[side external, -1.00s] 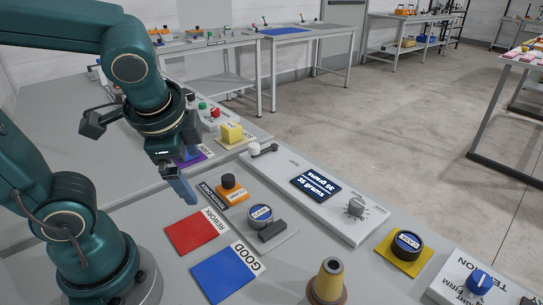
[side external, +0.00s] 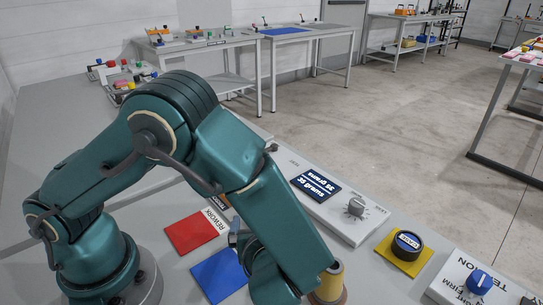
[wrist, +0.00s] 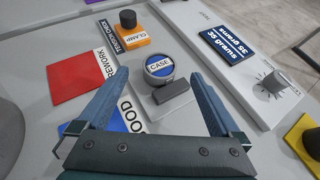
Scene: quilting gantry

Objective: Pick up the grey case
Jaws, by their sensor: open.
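The grey case (wrist: 159,69) is a round grey piece with a blue top lettered "CASE", ahead of my gripper in the wrist view. A dark grey block (wrist: 171,92) lies on the near side of it, on the same light plate. My gripper (wrist: 158,74) is open, with one blue finger to the left and one to the right of the case in the picture. Nothing is held between the fingers. I cannot tell the height of the fingertips above the plate. In the side external view my arm hides the case and most of the gripper.
A red REWORK mat (wrist: 82,76) and a blue GOOD mat (side external: 219,276) lie to the left. A yellow-topped spool (side external: 331,278) stands close to my arm.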

